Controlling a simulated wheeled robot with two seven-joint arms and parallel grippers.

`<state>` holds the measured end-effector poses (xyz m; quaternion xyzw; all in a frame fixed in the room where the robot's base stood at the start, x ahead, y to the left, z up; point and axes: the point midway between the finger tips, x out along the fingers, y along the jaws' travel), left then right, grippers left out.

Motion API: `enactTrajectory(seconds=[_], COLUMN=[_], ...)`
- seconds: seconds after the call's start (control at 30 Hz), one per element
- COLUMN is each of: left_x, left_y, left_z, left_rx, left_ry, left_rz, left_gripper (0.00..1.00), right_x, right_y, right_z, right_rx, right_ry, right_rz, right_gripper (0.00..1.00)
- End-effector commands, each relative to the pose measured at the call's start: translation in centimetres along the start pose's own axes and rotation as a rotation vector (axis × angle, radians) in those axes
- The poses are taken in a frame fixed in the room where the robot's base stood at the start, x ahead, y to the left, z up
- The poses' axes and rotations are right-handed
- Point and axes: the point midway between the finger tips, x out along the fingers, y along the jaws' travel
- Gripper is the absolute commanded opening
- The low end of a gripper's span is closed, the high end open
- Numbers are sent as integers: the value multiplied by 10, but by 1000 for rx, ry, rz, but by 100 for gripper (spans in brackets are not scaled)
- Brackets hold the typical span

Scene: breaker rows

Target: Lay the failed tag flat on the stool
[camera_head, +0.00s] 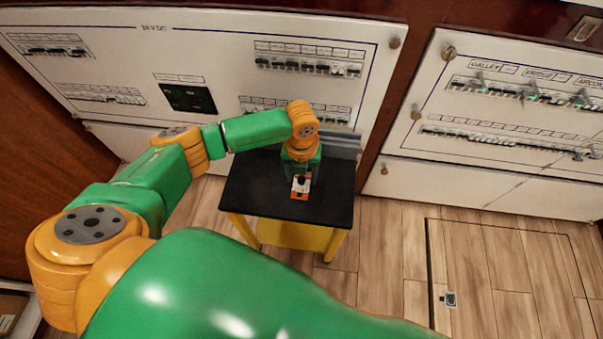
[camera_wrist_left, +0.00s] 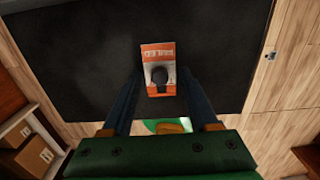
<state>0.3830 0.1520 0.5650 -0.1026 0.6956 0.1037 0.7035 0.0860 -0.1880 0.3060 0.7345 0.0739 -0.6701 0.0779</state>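The failed tag (camera_head: 300,191) is an orange and white card with a black knob on it. It appears to lie flat on the black top of the stool (camera_head: 245,190), which has yellow legs. In the left wrist view the tag (camera_wrist_left: 158,52) faces the camera, its lettering upside down, over the dark stool top (camera_wrist_left: 80,60). My left gripper (camera_head: 301,176) points down at the tag. In the wrist view its fingers (camera_wrist_left: 160,80) stand apart on either side of the tag, with the knob untouched between them. Any small gap above the stool is hard to judge. My right gripper is out of view.
A white breaker panel (camera_head: 215,50) stands behind the stool, and another panel (camera_head: 500,140) stands to its right. A grey stepped block (camera_head: 342,145) is at the stool's back edge. The wooden floor (camera_head: 390,250) is clear to the right. Cardboard boxes (camera_wrist_left: 25,155) show at lower left.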

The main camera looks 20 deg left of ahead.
Motion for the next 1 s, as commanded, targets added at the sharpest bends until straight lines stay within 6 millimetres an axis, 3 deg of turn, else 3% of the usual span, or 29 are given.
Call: enactTrajectory(seconds=[0.2,0.43,0.57,1.0], left_x=[-3,-52,-68,-71], left_y=[0,0,0,0], left_z=[0,0,0,0], left_rx=[0,1,1,0], left_ry=[0,-2,-1,0], left_rz=[0,-2,-1,0], left_gripper=[60,60,60,60], right_x=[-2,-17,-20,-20], right_y=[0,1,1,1], right_z=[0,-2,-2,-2], right_rx=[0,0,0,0], right_ry=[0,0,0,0], right_rz=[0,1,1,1], right_gripper=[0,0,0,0])
